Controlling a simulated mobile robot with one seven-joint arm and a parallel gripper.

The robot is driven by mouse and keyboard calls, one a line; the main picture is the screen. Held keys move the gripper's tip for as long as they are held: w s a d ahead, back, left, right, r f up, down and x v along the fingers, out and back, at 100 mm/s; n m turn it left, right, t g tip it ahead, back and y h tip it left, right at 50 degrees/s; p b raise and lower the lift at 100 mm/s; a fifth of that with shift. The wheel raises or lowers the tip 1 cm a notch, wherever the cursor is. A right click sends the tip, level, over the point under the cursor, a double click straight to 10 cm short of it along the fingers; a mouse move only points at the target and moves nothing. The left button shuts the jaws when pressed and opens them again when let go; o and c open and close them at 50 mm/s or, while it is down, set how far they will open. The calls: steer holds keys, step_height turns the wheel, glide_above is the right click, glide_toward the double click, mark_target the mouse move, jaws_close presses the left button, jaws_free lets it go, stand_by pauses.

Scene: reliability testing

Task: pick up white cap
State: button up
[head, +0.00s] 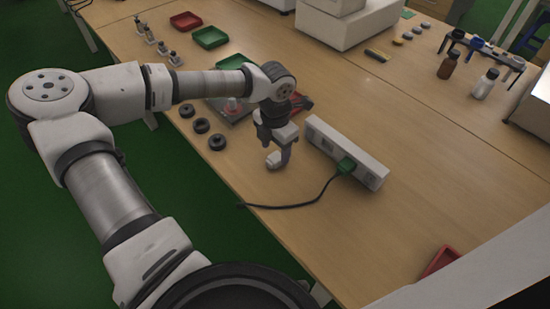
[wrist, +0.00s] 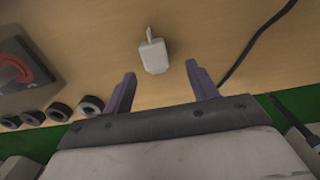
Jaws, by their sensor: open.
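A small white piece (wrist: 153,56), which I take for the white cap, lies on the wooden table in the wrist view. It has a blocky body with a thin tab at its far end. My gripper (wrist: 160,72) is open, its two purple fingers apart on either side of the line to the cap. The cap sits just beyond the fingertips, near the middle of the gap. In the head view my gripper (head: 279,157) points down over the table, and the cap (head: 272,160) shows beside its fingers. Whether the fingers touch the cap cannot be told.
A black cable (head: 300,205) curves across the table. Several black rings (head: 201,126) lie to the left. The table to the right of the strip is mostly clear.

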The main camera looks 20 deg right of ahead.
mark_target(275, 157)
steer(key=f, duration=0.1)
steer(key=f+p, duration=0.1)
steer(key=f, duration=0.1)
steer(key=shift+w+d+f+p, duration=0.2)
steer(key=shift+w+f+p, duration=0.1)
steer(key=shift+w, duration=0.1)
steer(key=shift+f, duration=0.6)
steer(key=c, duration=1.1)
steer(key=shift+r, duration=0.1)
step_height(275, 157, up, 20)
steer(key=b, duration=0.3)
